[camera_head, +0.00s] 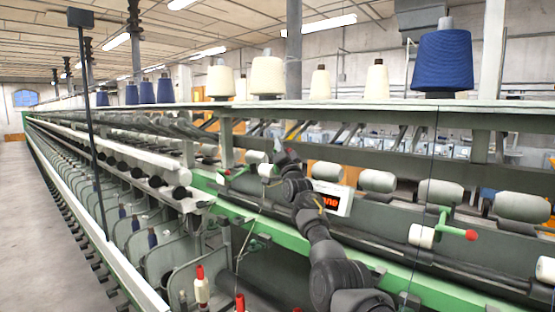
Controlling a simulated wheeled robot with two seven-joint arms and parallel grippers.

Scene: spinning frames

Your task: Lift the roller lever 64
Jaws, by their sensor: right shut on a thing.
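My right gripper (284,158) is at the end of my dark arm, which rises from the bottom right. It is shut at the spinning frame, just right of a small white roller (267,170). The roller lever there is mostly hidden by the gripper. Another green roller lever (445,226) with a red tip and a white roller stands free to the right. A further small green lever (236,172) shows to the left. I cannot read any lever number. My left gripper is not in view.
A white display with red characters (331,201) sits beside my arm. The green rail (390,272) runs along the machine. Blue and cream yarn cones (442,62) stand on the top shelf. A dark upright pole (88,120) stands left; the aisle floor (40,220) is clear.

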